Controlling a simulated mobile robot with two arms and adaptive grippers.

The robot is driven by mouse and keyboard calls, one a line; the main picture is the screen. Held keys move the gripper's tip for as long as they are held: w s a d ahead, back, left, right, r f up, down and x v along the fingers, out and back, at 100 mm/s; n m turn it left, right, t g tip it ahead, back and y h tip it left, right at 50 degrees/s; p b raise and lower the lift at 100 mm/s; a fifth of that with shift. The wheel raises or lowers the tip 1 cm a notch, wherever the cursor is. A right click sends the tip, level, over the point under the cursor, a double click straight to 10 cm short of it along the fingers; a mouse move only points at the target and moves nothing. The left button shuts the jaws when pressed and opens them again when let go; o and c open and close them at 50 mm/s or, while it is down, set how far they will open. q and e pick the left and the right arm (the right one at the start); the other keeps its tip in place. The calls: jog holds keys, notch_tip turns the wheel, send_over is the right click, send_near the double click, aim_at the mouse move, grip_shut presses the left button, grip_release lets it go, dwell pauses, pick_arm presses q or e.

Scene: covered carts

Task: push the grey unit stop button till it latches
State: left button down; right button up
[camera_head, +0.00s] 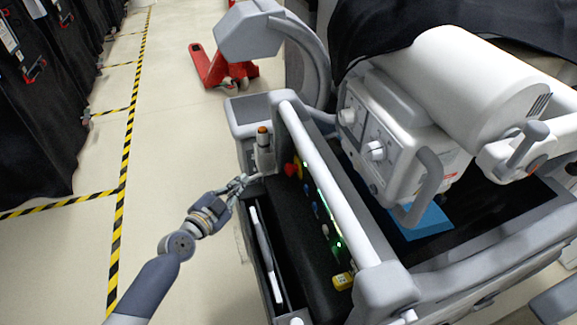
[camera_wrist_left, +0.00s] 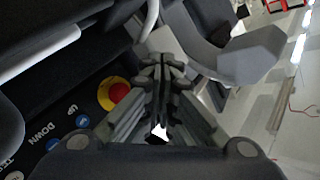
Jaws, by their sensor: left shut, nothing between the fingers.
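The stop button is a red mushroom head on a yellow ring; it shows in the left wrist view (camera_wrist_left: 118,93) just left of my fingers. In the head view the red button (camera_head: 291,169) sits near the far end of the dark control panel on the grey unit. My left gripper (camera_head: 256,178) is shut and empty, its tips at the panel's left edge, short of the button. In the wrist view my left gripper's closed fingertips (camera_wrist_left: 162,64) point past the button, apart from it. I cannot tell whether the button is latched. My right gripper is not in view.
A post with an orange top (camera_head: 264,140) stands close beyond my fingertips. A white rail (camera_head: 330,190) runs along the panel's right side. Blue buttons marked UP and DOWN (camera_wrist_left: 52,145) lie near the stop button. Floor left of the unit is free.

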aim_at(291, 169)
pick_arm(q)
jog(key=shift+s+a, duration=0.1)
jog(key=shift+s, duration=0.1)
jog(key=shift+w+d, duration=0.1)
jog(key=shift+d, duration=0.1)
jog(key=shift+w+d+p, duration=0.45)
jog(key=shift+w+d, duration=0.1)
jog(key=shift+d, duration=0.75)
jog(key=shift+w+d+p, duration=0.45)
jog(key=shift+w+d, duration=0.1)
jog(key=shift+d, duration=0.75)
jog(key=shift+w+d+p, duration=0.45)
jog(key=shift+w+d, duration=0.1)
jog(key=shift+d, duration=0.75)
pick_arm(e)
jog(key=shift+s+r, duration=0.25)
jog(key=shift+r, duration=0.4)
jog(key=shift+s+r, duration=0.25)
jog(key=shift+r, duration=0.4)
pick_arm(q)
jog(key=shift+d, duration=0.15)
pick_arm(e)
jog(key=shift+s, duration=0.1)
pick_arm(q)
jog(key=shift+w+d, duration=0.15)
jog(key=shift+d, duration=0.1)
